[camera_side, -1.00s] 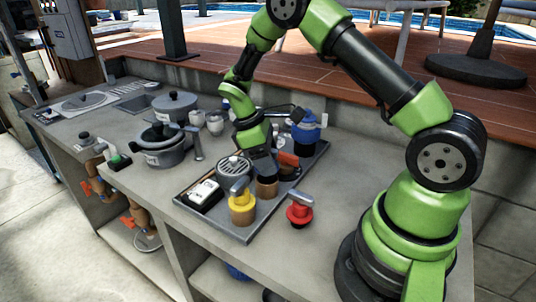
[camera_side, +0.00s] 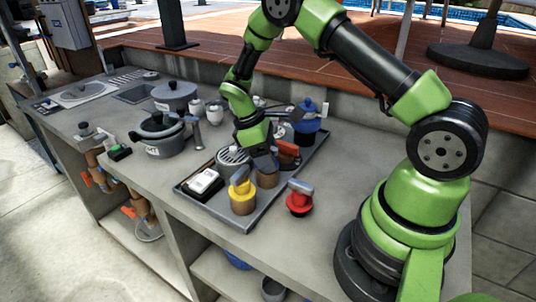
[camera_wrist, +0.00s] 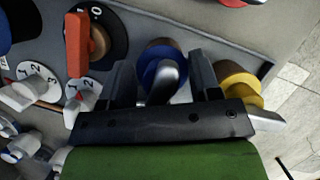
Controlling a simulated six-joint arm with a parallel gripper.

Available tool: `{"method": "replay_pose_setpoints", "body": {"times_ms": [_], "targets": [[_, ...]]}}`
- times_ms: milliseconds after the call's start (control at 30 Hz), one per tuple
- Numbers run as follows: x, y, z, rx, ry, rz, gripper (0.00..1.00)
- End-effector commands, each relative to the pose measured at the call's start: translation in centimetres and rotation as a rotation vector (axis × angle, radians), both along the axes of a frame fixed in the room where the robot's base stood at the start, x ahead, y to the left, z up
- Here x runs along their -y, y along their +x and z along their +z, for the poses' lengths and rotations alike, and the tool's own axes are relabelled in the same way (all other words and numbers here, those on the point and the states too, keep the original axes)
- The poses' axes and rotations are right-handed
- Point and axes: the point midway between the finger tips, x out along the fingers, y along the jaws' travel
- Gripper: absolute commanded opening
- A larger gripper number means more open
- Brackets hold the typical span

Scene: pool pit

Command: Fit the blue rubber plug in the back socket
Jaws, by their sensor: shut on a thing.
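My gripper (camera_wrist: 163,82) is shut on the silver handle of the blue rubber plug (camera_wrist: 158,58). In the wrist view the plug's blue top sits between the two fingers, with a brown rim behind it. In the side view my gripper (camera_side: 265,158) is directly over a brown socket (camera_side: 267,180), behind the yellow plug. The fingers hide the blue plug there, and I cannot tell how deep it sits. The yellow plug (camera_side: 242,188) stands in the front brown socket, also at right in the wrist view (camera_wrist: 238,84).
A dark tray (camera_side: 248,225) carries the sockets, a round grille (camera_side: 233,158), a white-faced box (camera_side: 204,182), an orange-handled switch (camera_side: 288,148) and a large blue-topped item (camera_side: 307,118). A red plug (camera_side: 299,203) stands on the counter right of the tray. Pots (camera_side: 163,138) stand left.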

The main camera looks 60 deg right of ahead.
Motion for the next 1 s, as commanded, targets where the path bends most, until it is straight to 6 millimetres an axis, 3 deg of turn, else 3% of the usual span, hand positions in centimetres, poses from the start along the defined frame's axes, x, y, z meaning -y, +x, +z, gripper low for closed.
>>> {"method": "replay_pose_setpoints", "body": {"times_ms": [767,800,900,1000], "targets": [[0.00,0.00,-0.52,0.000,0.000,0.000,0.33],[0.00,0.00,-0.52,0.000,0.000,0.000,0.62],[0.00,0.00,-0.52,0.000,0.000,0.000,0.85],[0.00,0.00,-0.52,0.000,0.000,0.000,0.87]]}}
